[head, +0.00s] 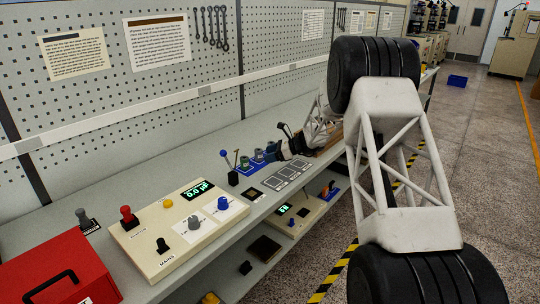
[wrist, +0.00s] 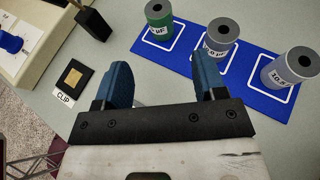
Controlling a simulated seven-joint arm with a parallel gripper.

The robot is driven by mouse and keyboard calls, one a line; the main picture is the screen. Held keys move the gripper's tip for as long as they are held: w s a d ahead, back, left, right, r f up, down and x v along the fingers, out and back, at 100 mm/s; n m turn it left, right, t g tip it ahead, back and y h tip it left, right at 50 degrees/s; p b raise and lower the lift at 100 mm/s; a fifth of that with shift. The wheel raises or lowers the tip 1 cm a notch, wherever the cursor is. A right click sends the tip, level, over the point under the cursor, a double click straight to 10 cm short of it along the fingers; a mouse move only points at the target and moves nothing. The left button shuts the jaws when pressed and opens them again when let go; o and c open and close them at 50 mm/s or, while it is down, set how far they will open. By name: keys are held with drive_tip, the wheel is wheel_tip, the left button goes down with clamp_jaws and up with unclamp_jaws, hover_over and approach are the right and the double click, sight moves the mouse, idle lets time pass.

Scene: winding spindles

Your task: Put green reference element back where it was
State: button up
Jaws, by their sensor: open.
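The green reference element (wrist: 159,14) is a green cylinder with a dark round top and a "µF" label. It stands upright at the leftmost white outline of a blue mat (wrist: 196,57), apart from my gripper. It also shows small in the head view (head: 245,162). Two grey cylinders stand at the other outlines, a middle one (wrist: 221,36) and a right one (wrist: 290,66). My gripper (wrist: 163,80) is open with its blue fingers apart and nothing between them. It is in front of the mat, over the grey bench.
A black pad with a brass square (wrist: 75,78), labelled CLIP, lies left of my gripper. A black block with a rod (wrist: 93,22) stands beyond it. A cream control box (head: 180,225) and a red box (head: 58,273) are further left on the bench.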

drive_tip(key=shift+s+r, duration=0.1)
idle(0.3)
drive_tip(key=s+r+n+g+h, duration=0.1)
drive_tip(key=s+r+n+h, duration=0.15)
drive_tip(key=s+r, duration=0.6)
drive_tip(key=s+d+r+n+h, duration=0.15)
drive_tip(key=s+r+n, duration=0.25)
drive_tip(key=s, duration=0.9)
drive_tip(key=s+r+n+g+h, duration=0.15)
drive_tip(key=s+r+n, duration=0.35)
drive_tip(key=s, duration=0.5)
drive_tip(key=s+d+n+h, duration=0.2)
drive_tip(key=s, duration=1)
drive_tip(key=s+d+n+t+h, duration=0.1)
drive_tip(key=s+d+n+h, duration=0.2)
drive_tip(key=s, duration=0.9)
drive_tip(key=s+d+n+t+h, duration=0.1)
drive_tip(key=s+d+n+h, duration=0.1)
drive_tip(key=s, duration=1)
drive_tip(key=shift+d+n+h, duration=0.2)
drive_tip(key=shift+n+h, duration=0.25)
drive_tip(key=shift+n, duration=0.3)
drive_tip(key=shift+t, duration=0.25)
